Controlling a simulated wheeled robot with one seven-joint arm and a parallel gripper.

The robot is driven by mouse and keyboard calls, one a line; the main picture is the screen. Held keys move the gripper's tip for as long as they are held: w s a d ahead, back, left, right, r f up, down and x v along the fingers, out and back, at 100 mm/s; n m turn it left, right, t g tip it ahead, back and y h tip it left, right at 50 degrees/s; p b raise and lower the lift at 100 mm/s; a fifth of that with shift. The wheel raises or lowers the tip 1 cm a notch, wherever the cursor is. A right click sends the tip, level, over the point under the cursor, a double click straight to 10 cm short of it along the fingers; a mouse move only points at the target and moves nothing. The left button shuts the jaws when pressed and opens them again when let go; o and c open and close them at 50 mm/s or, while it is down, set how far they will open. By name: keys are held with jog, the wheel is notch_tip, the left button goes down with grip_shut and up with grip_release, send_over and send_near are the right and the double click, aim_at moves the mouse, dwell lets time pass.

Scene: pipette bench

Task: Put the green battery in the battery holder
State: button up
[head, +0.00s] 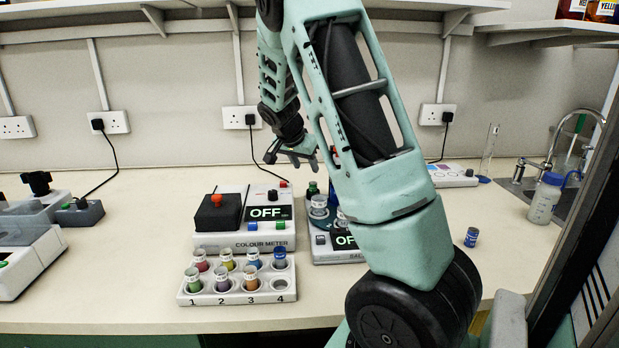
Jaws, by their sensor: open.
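My gripper (293,158) hangs open and empty in the head view, above the back of the bench behind the colour meter. No other likely holder is clear.
The colour meter (267,242) and balance (322,256) stand mid-bench, both reading OFF. A vial rack (238,298) lies in front. A small blue-and-white cylinder (472,237) and a bottle (545,198) stand right. The bench between grey block and colour meter is clear. My arm hides part of the balance.

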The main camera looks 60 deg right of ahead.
jog(key=shift+v, duration=1.3)
jog(key=w+a+n+y, duration=0.1)
jog(key=a, duration=0.4)
jog(key=w+a+f+n, duration=0.1)
jog(key=a+n, duration=0.1)
jog(key=a, duration=0.3)
jog(key=a+f+n+t+y, duration=0.1)
jog(key=a+n, duration=0.1)
jog(key=a, duration=0.3)
jog(key=shift+w+a+y, duration=0.3)
jog(key=shift+w+a, duration=0.1)
jog(key=s+a+f+n+y, duration=0.15)
jog(key=a+n, duration=0.25)
jog(key=a, duration=0.6)
jog(key=s+a+n+y, duration=0.2)
jog(key=s+a+n, duration=0.1)
jog(key=a, duration=0.6)
jog(key=s+a+n+g+y, duration=0.1)
jog(key=s+a+n, duration=1.1)
jog(key=s+a, duration=0.5)
jog(key=s+f, duration=0.1)
jog(key=s, duration=0.2)
jog(key=shift+s+n+g, duration=0.3)
jog(key=shift+s, duration=0.1)
